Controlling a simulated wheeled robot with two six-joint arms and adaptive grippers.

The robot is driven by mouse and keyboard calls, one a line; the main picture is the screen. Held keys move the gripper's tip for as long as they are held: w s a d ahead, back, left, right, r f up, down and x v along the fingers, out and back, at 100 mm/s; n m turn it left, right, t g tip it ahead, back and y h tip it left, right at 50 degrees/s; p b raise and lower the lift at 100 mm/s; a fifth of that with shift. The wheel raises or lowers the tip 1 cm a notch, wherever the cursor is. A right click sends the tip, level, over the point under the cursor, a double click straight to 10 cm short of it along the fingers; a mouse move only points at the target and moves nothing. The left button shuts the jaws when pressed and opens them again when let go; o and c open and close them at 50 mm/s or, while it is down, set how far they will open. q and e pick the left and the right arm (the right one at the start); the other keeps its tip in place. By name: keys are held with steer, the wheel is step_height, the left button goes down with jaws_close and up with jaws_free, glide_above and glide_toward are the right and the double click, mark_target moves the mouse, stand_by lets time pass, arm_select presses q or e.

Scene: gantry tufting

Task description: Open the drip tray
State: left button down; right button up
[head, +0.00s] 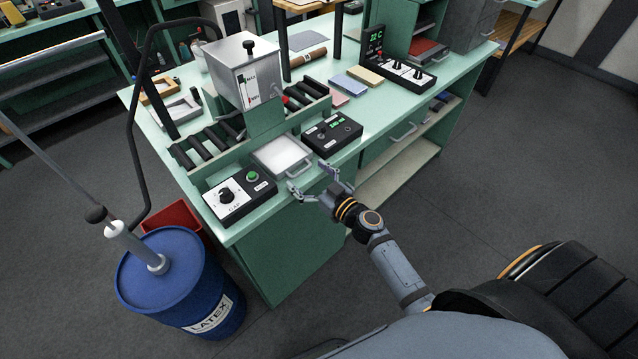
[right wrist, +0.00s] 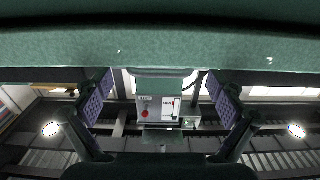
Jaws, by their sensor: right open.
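The drip tray (head: 283,156) is a shallow pale tray with a light grey inside. It sits at the front edge of the green bench, between two black control boxes. My right gripper (head: 309,178) is open just in front of the tray's front edge, its fingers spread and pointing at it. My left gripper is not in view.
A black box with a knob and green button (head: 240,196) stands left of the tray, and one with a green display (head: 331,134) right of it. Black rollers (head: 207,145) and a metal hopper (head: 242,70) stand behind. A blue latex drum (head: 180,285) stands at the left.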

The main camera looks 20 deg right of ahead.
steer(key=v, duration=1)
steer(key=s+d+f+m+g+h, duration=0.1)
steer(key=s+d+f+g, duration=0.2)
steer(key=f, duration=0.7)
steer(key=s+d+f+g+h, duration=0.1)
steer(key=s+f+g+h, duration=0.2)
steer(key=f, duration=0.8)
steer(key=s+d+f+m+g, duration=0.15)
steer(key=s+f, duration=0.35)
steer(key=f, duration=0.5)
steer(key=s+f+g+h, duration=0.1)
steer(key=s+f+g, duration=0.3)
steer(key=s+f, duration=0.4)
steer(key=s+d+f+m+g+h, duration=0.1)
steer(key=s+f+g, duration=0.3)
steer(key=s, duration=1.2)
step_height(320, 180, down, 5)
steer(key=shift+s+r+h, duration=0.15)
steer(key=shift+s+h, duration=0.05)
steer(key=shift+h, duration=0.3)
